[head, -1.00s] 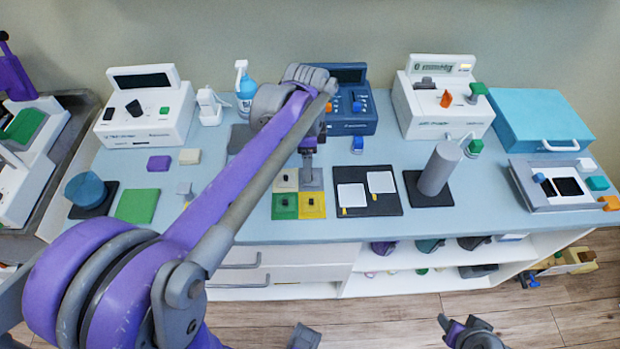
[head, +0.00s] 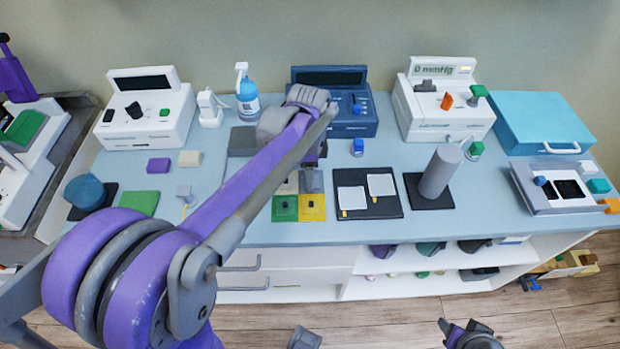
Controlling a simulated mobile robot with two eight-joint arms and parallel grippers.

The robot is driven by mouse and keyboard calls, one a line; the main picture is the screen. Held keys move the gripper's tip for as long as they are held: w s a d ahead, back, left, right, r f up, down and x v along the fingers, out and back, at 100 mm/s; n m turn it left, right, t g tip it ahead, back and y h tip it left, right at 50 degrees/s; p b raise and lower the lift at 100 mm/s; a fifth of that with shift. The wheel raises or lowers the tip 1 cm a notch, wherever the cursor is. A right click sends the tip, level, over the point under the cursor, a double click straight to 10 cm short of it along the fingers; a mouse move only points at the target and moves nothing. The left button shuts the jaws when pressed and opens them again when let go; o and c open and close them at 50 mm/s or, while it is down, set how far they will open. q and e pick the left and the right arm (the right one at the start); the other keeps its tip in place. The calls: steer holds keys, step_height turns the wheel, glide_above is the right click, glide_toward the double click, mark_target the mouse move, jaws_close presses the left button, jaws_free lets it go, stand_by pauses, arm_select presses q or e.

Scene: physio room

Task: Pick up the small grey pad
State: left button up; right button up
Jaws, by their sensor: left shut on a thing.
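The small grey pad (head: 312,182) is at the back right of a two-by-two group on the bench, with a cream pad (head: 287,185), a green pad (head: 284,210) and a yellow pad (head: 312,211). My left gripper (head: 313,163) points down at the grey pad's back edge and is shut on it. My wrist and forearm hide most of the fingers, and the contact is hard to see. I cannot tell whether the pad is clear of the bench.
A black board (head: 368,208) with two white cards lies right of the pads, then a grey cylinder (head: 440,170) on a dark mat. A blue device (head: 347,124) stands behind. A purple block (head: 158,165) and a green mat (head: 138,204) lie left.

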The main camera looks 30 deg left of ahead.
arm_select(q)
steer(key=shift+r, duration=0.1)
step_height(320, 180, up, 10)
steer(key=p, duration=0.1)
stand_by(0.5)
